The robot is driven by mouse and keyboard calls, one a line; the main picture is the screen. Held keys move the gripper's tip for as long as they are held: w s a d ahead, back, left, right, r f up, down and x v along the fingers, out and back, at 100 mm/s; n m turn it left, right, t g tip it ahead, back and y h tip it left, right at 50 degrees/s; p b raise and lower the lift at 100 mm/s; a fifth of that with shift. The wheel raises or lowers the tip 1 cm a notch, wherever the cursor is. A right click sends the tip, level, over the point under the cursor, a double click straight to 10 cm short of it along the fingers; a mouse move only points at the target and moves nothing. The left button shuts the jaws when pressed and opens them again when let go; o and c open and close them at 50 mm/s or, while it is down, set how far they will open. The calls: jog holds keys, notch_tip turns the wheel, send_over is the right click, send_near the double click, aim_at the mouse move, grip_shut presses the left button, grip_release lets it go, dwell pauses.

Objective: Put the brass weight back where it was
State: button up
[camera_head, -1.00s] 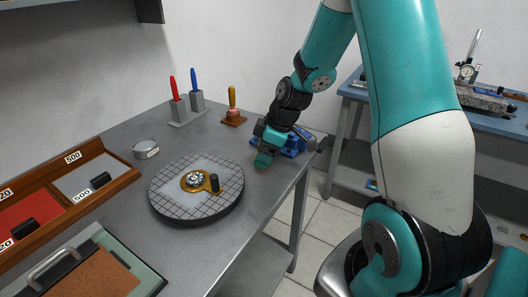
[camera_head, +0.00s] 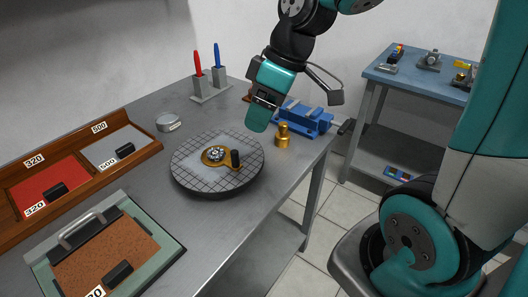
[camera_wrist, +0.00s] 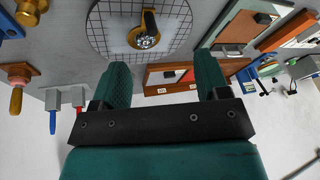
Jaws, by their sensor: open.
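The brass weight (camera_head: 283,136) stands upright on the grey table near its right edge, just in front of the blue vise. It also shows at the top left corner of the wrist view (camera_wrist: 30,12), partly cut off. My gripper (camera_head: 257,118) is raised above the table, left of the weight and apart from it. In the wrist view its two teal fingers (camera_wrist: 163,75) are spread with nothing between them. A round gridded plate (camera_head: 190,183) lies on the table, with a brass piece (camera_head: 215,156) with a dial and black knob on it.
The blue vise (camera_head: 312,120) stands behind the weight. Red and blue handled tools (camera_head: 207,80) stand in a rack at the back. A round tin (camera_head: 168,122), a wooden tray (camera_head: 95,160) and a green-framed board (camera_head: 165,248) lie at left. A second table (camera_head: 400,80) stands at right.

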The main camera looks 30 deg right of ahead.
jog(key=s+a+r+m+g, duration=0.1)
jog(key=s+a, duration=0.9)
jog(key=s, duration=0.3)
jog(key=shift+s+r+g, duration=0.15)
jog(key=shift+s+g, duration=0.05)
jog(key=shift+g, duration=0.2)
